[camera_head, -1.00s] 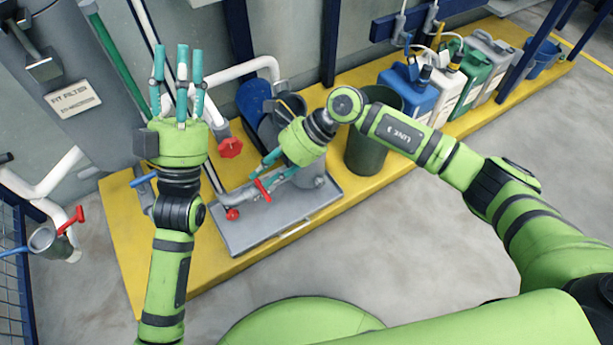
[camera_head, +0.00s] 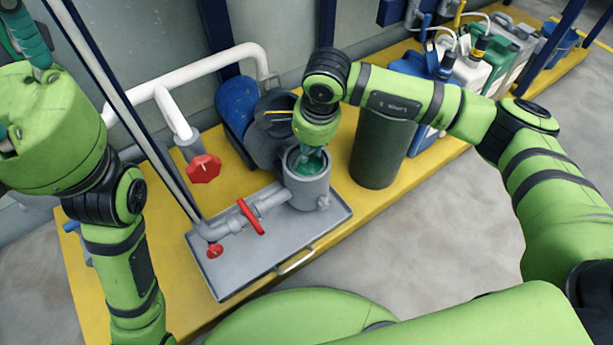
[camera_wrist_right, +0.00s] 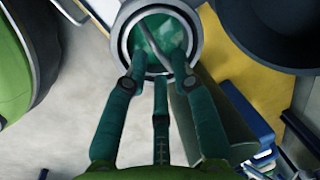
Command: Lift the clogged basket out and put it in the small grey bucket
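The grey strainer housing (camera_head: 305,188) stands open-topped on the drip tray. My right gripper (camera_head: 311,163) points down into its mouth. In the right wrist view, its teal fingers (camera_wrist_right: 160,68) reach into the round mouth (camera_wrist_right: 194,22), where green liquid (camera_wrist_right: 160,38) shows. The clogged basket cannot be made out, and the fingertips' grip is unclear. A small dark grey bucket (camera_head: 277,118), apparently the small grey bucket, stands open behind the housing, close to my right wrist. My left gripper (camera_head: 27,38) is at the top left, partly out of frame.
The tray (camera_head: 232,272) lies on the yellow platform (camera_head: 350,207). Red valve handles (camera_head: 203,169) and white pipes (camera_head: 200,66) are left of the housing. A tall dark green bin (camera_head: 380,152) stands right of it. A blue round object (camera_head: 236,103) leans behind; jugs (camera_head: 470,72) stand farther right.

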